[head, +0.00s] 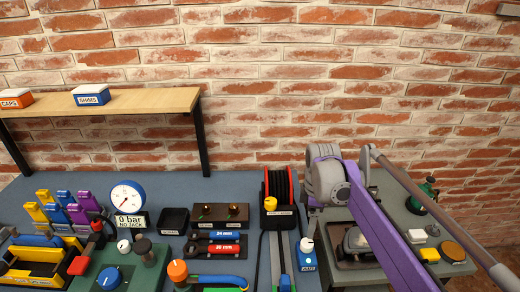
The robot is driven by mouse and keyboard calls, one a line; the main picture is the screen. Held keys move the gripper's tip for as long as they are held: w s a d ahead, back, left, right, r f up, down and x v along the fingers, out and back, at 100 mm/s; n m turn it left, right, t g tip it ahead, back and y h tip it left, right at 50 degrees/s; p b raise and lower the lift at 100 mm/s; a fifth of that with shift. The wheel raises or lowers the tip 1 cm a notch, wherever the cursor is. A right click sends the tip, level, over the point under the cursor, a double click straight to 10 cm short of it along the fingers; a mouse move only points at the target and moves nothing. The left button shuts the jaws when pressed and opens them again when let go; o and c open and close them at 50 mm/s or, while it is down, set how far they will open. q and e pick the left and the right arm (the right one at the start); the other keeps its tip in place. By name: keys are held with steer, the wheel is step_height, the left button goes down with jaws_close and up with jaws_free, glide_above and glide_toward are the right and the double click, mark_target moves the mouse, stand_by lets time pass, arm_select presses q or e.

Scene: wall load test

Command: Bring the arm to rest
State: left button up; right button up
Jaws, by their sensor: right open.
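My right arm, purple and grey, rises from the lower right over the small side table (390,277). My right gripper (354,241) is partly hidden by that arm, low over a dark tray on this table. It looks open and I see nothing held in it. Its fingertips are hard to make out. My left gripper is not in view.
A blue-grey bench carries a gauge (127,196) reading "0 bar NO JACK", a black-and-red reel (280,187) and several tools. A wooden shelf (140,101) holds boxes of caps (16,98) and shims (91,95). The brick wall above is clear.

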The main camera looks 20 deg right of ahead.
steer(key=s+a+f+m+t, duration=0.1)
steer(key=s+a+f+m, duration=0.1)
steer(key=s, duration=0.5)
steer(key=s+a+f+m+t+p, duration=0.1)
steer(key=s+a+f+m+t, duration=0.1)
steer(key=s+a+m, duration=0.3)
steer(key=s+a+f+m+t+p, duration=0.1)
steer(key=s+a+f+m+t, duration=0.1)
steer(key=s+m, duration=0.4)
steer(key=s+a, duration=0.1)
steer(key=s, duration=0.2)
steer(key=shift+a, duration=0.15)
stand_by(3.5)
